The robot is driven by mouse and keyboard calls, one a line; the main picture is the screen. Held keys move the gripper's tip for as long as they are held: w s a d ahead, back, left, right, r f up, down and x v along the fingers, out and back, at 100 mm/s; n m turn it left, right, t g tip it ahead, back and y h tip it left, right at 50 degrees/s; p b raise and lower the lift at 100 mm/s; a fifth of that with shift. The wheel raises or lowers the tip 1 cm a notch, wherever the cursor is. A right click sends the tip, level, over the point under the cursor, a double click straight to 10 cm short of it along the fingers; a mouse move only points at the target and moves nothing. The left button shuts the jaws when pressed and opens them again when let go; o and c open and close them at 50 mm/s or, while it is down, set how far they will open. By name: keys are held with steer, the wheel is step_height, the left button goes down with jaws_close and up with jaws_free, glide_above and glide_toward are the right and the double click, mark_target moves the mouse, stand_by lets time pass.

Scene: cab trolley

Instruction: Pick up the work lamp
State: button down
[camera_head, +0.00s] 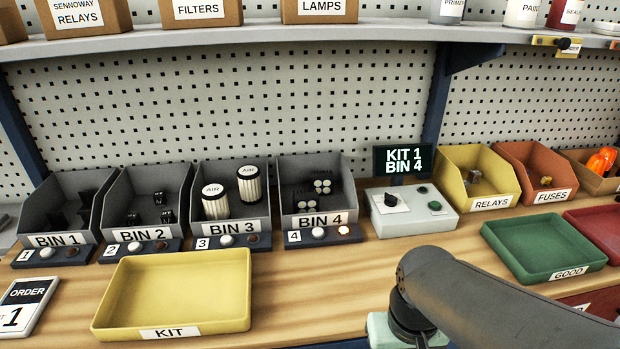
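No thing in the camera_head view is labelled as a work lamp. In BIN 4 (318,221) sit small dark items with clusters of pale round spots (322,186); these look like lamps, but they are too small to be sure. The small display (403,160) reads "KIT 1 BIN 4", and the right button (344,230) in front of BIN 4 glows. My arm comes in from the lower right and bends down at the bottom edge. My gripper is out of the picture.
The yellow KIT tray (175,290) is empty. BIN 3 (240,227) holds white air filters. A control box (412,212) stands right of BIN 4. The green GOOD tray (543,246) is empty. A shelf (260,36) overhangs the bins. Bare wood lies between the KIT tray and my arm.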

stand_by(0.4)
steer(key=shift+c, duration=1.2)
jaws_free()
